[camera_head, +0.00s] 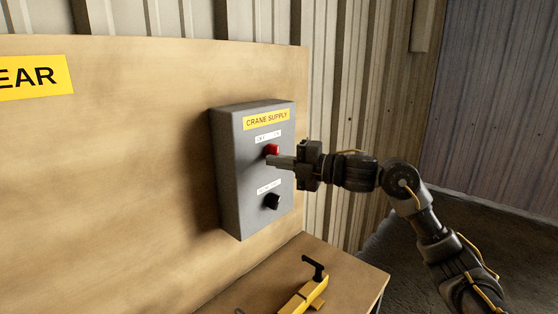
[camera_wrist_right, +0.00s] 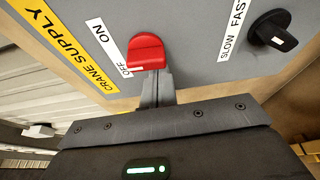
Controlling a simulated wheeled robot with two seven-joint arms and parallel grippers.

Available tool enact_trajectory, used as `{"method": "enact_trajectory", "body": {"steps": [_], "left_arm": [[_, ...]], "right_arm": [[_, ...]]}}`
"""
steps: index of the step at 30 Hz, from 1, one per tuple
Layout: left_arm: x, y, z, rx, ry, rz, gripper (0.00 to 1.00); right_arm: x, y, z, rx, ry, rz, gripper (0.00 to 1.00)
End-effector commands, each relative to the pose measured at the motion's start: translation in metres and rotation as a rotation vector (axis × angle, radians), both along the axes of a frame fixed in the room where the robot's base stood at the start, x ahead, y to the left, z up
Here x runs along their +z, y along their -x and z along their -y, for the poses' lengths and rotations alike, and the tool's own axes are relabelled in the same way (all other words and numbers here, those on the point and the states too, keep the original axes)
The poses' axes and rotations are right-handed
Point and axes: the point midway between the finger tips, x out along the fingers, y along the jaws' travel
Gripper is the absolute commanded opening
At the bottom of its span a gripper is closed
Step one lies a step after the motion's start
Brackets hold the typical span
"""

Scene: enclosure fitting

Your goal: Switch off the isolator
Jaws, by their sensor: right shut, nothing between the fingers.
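The isolator is a red handle (camera_head: 272,150) on the front of a grey enclosure (camera_head: 228,165) labelled CRANE SUPPLY. The red handle also shows in the wrist view (camera_wrist_right: 146,52), beside a white strip (camera_wrist_right: 108,38) reading ON and OFF. I cannot tell for certain which position the handle is in. My right gripper (camera_head: 272,161) is shut and empty, with its fingertips at the handle's lower edge. In the wrist view the shut fingers (camera_wrist_right: 157,84) end right by the handle; I cannot tell whether they touch it. My left gripper is out of view.
A black knob (camera_head: 272,201) sits lower on the enclosure, by a strip (camera_wrist_right: 232,30) reading SLOW and FAST. The enclosure hangs on a wooden board (camera_head: 120,150) with a yellow sign (camera_head: 36,77). A yellow object with a black handle (camera_head: 305,297) lies on the wooden shelf (camera_head: 350,278) below.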

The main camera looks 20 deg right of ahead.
Motion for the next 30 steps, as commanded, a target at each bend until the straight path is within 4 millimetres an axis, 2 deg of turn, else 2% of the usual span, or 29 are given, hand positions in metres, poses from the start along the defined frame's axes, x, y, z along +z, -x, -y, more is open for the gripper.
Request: {"method": "enact_trajectory", "body": {"steps": [15, 22, 26, 30], "left_arm": [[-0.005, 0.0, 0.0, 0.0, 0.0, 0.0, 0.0], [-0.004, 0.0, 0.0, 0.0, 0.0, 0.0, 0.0], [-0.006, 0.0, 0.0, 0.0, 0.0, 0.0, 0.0], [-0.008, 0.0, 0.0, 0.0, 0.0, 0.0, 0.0]], "right_arm": [[-0.004, -0.002, 0.006, -0.004, 0.371, 0.164, 0.0], [-0.005, -0.002, 0.005, -0.003, 0.362, 0.16, 0.0], [-0.009, 0.0, -0.003, 0.001, 0.362, 0.16, 0.0], [-0.017, 0.006, -0.024, 0.003, 0.365, 0.162, 0.0]]}}
